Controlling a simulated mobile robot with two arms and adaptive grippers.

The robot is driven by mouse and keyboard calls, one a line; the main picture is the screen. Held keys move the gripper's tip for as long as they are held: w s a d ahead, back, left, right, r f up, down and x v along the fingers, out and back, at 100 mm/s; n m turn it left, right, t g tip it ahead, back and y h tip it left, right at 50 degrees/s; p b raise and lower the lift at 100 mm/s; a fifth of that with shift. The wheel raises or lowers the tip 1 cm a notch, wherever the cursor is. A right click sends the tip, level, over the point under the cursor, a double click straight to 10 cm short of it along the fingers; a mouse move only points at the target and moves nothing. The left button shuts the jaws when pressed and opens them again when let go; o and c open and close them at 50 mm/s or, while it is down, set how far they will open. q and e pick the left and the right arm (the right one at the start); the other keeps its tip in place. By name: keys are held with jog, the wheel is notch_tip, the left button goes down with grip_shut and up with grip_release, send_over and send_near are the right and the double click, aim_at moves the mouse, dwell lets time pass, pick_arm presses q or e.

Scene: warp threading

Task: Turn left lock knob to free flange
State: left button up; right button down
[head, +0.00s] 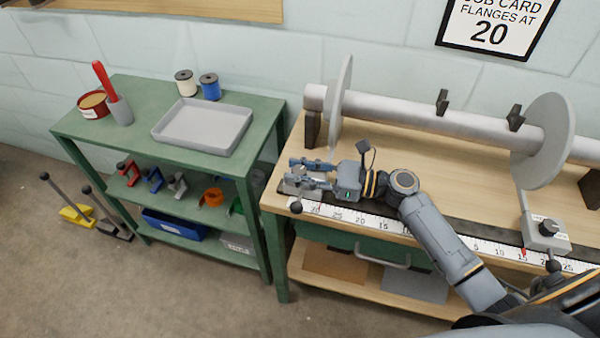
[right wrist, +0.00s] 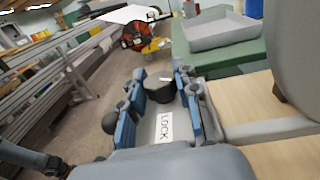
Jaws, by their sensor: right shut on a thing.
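The left lock block (head: 297,187) sits at the left end of the ruler on the workbench, mostly covered by my right gripper (head: 312,173). In the right wrist view its black knob (right wrist: 160,92) stands between the two fingers of my right gripper (right wrist: 165,100), which are shut on it. A white LOCK label (right wrist: 164,127) shows on the block below the knob. The left flange (head: 340,100) is a grey disc upright on the roller bar (head: 400,108); its arm reaches down to the block in the wrist view. My left gripper is not in view.
The right flange (head: 543,142) and its lock block (head: 544,236) stand at the right. A ball-ended lever (head: 296,207) sticks out at the bench front. A green shelf (head: 135,142) with a grey tray (head: 205,145) stands to the left. A wall card (head: 497,25) reads 20.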

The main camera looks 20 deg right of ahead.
dwell(0.4)
jog(key=c, duration=1)
grip_release()
jog(key=shift+o, duration=0.2)
jog(key=shift+d, duration=0.1)
jog(key=v, duration=1.1)
jog(key=shift+s+d, duration=0.2)
jog(key=shift+d, duration=0.15)
